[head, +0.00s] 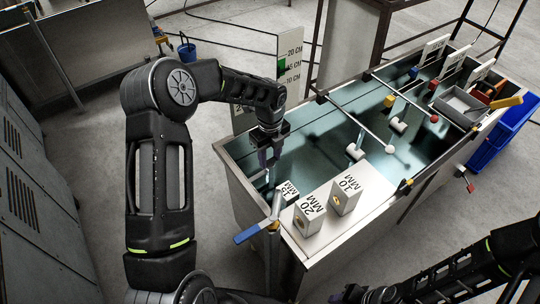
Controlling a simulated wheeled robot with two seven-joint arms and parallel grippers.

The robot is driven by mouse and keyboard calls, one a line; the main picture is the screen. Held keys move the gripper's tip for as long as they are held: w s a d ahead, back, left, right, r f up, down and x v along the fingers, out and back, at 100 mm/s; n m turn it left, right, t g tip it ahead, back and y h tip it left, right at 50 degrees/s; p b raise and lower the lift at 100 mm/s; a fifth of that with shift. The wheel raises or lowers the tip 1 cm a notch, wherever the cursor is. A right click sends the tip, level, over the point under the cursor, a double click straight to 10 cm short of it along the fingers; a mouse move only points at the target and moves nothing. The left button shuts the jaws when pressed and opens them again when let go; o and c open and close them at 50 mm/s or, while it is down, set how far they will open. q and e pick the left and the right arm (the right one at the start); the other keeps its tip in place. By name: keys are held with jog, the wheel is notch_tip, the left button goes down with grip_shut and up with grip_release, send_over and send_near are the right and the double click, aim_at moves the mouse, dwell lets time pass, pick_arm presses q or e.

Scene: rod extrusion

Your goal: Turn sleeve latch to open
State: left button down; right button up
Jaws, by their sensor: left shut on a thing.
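My left gripper (268,158) points down over the near left corner of the steel bench. Its jaws are close together on something small that I cannot make out. Just below and right of it stands a block marked 15 MM (288,188). At the bench corner is a metal sleeve-like fitting (278,206) with a brass piece (273,226) and a lever with a blue handle (250,234) pointing left. I cannot tell which part is the sleeve latch. My right arm lies at the bottom right; its gripper end (368,294) is dark and cut by the frame edge.
Blocks marked 20 MM (309,214) and 10 MM (345,196) stand on the bench's near plate. Rods with a white ball (390,150) and a red ball (434,118) cross the dark trough. A grey tray (462,104) sits at the far right. A scale board (291,52) stands behind.

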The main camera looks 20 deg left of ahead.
pick_arm(q)
jog(key=shift+m, duration=0.4)
jog(key=c, duration=0.9)
grip_release()
notch_tip(320, 180, up, 8)
jog(key=shift+f, duration=0.1)
jog(key=shift+s, duration=0.1)
